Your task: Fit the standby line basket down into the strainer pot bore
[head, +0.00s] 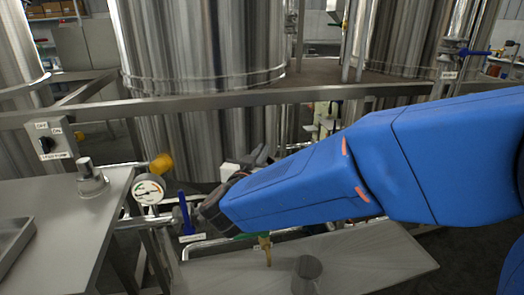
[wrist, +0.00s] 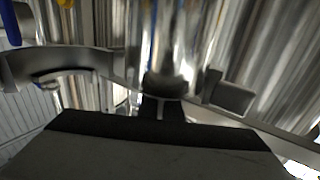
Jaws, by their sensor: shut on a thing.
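My gripper (head: 232,178) is at the end of the blue arm, left of centre in the head view, just right of the gauge. In the wrist view my dark gripper (wrist: 162,104) is shut on a shiny metal cylinder (wrist: 170,45), which I take for the standby line basket. Its far end is out of view. I cannot make out the strainer pot bore in either view. A dark round shape (head: 307,268) shows on the metal bench below the arm; I cannot tell what it is.
Large steel tanks (head: 200,60) stand behind a steel rail (head: 230,103). A pressure gauge (head: 148,189), a blue-handled valve (head: 186,213) and a brass fitting (head: 265,245) crowd the piping near my gripper. A switch box (head: 50,140) is at left. The bench top (head: 370,255) is mostly clear.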

